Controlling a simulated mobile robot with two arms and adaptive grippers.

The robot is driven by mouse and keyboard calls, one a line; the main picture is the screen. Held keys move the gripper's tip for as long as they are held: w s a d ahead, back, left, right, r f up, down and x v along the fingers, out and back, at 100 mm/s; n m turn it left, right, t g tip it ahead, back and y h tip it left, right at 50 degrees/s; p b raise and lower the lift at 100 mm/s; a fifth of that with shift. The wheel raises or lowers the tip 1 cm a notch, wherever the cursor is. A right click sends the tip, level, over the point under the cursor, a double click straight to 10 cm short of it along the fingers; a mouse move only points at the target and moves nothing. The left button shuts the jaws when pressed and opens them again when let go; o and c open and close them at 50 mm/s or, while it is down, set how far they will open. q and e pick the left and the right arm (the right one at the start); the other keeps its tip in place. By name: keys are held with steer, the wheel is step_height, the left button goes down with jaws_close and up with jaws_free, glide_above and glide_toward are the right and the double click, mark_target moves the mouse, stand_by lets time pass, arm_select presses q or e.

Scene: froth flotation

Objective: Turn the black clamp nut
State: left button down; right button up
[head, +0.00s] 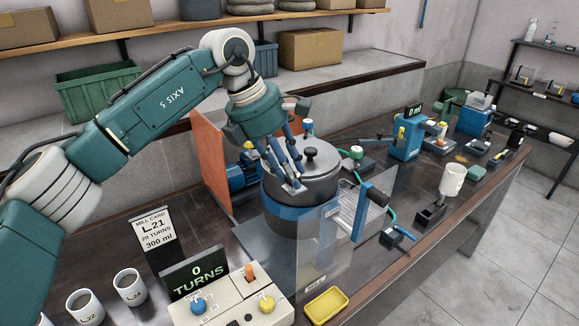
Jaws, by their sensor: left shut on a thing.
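A round grey-lidded mill jar (318,186) with a blue band stands on the bench in the middle of the head view. A black knob (310,153) rises from the middle of its lid. My left gripper (293,184) reaches down from the upper left to the front part of the lid. Its fingers are closed together on a small part there, which they mostly hide; I take it to be the black clamp nut. The black knob shows just right of and behind the fingers. My right gripper is not in view.
A clear guard panel (318,250) stands in front of the mill. A control box (232,300) and a display (195,275) reading "0 TURNS" are in front left. White cups (130,288) stand left, a yellow tray (326,304) at the front. An orange panel (211,165) stands behind the mill.

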arm_select(q)
steer(key=m+g+p, duration=0.1)
steer(key=m, duration=0.1)
steer(key=shift+d+r+m+p, duration=0.1)
steer(key=shift+r+m+p, duration=0.05)
steer(key=shift+m+p, duration=0.25)
steer(key=shift+m+g, duration=0.3)
steer(key=shift+m, duration=0.2)
steer(key=shift+f, duration=0.2)
steer(key=c, duration=1.5)
jaws_free()
steer(key=shift+o, duration=0.2)
steer(key=shift+s+r, duration=0.1)
steer(key=shift+s, duration=0.05)
steer(key=v, duration=1.2)
